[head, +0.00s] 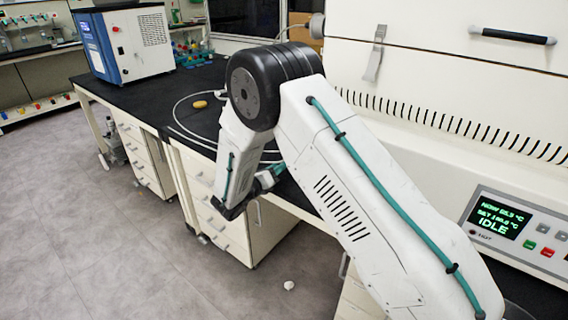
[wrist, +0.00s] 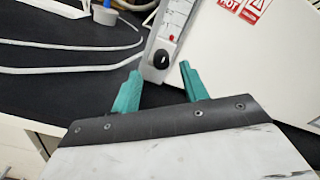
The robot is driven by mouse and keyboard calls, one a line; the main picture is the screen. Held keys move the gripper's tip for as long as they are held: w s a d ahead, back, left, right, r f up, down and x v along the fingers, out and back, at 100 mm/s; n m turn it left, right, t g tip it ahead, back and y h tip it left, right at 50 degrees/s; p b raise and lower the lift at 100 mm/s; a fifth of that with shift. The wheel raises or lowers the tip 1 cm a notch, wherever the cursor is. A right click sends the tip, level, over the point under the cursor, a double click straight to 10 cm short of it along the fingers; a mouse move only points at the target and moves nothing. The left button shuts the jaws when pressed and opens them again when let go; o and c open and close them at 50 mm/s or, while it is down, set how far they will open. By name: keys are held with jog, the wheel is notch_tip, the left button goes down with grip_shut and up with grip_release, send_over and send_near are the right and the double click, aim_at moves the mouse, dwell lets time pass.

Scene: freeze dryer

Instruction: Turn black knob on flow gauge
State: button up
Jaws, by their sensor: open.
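The black knob (wrist: 162,59) sits at the lower end of the flow gauge (wrist: 174,27) in the wrist view. The gauge is a pale narrow panel with a scale and a small red mark. My gripper (wrist: 158,82) is open, with its two green fingers spread apart. The knob shows beyond and between the fingertips, and nothing is held. Whether a fingertip touches the gauge, I cannot tell. In the head view my arm hides the gauge and knob.
A white panel with red warning labels (wrist: 243,8) stands right of the gauge. White tubing (wrist: 75,46) loops over the black bench at left. In the head view, a blue and white machine (head: 122,42) and a control panel with an IDLE display (head: 497,219) flank my arm.

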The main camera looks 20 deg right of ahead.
jog(key=v, duration=0.3)
jog(key=shift+a, duration=0.1)
jog(key=s+d+r+m+g+y, duration=0.1)
jog(key=s+d+r+m+g, duration=0.1)
jog(key=s+d+m+g, duration=0.3)
jog(key=s+d+r+m+g+y, duration=0.1)
jog(key=s+r+m+g, duration=0.15)
jog(key=s+m, duration=0.45)
jog(key=s+d+r+m+g+y, duration=0.1)
jog(key=s+d+r+m+g, duration=0.15)
jog(key=s+m+g, duration=0.35)
jog(key=s+r+m+t+y, duration=0.1)
jog(key=s+r+m+y, duration=0.3)
jog(key=s, duration=0.4)
jog(key=s+d+r+m+t+y, duration=0.1)
jog(key=s+r+m+t+y, duration=0.1)
jog(key=s+r+m, duration=0.3)
jog(key=s+r+m+t+y, duration=0.1)
jog(key=s+r+m+y, duration=0.4)
jog(key=s, duration=0.8)
jog(key=shift+d+r+y, duration=0.3)
jog(key=shift+d+r, duration=0.1)
jog(key=shift+r, duration=0.35)
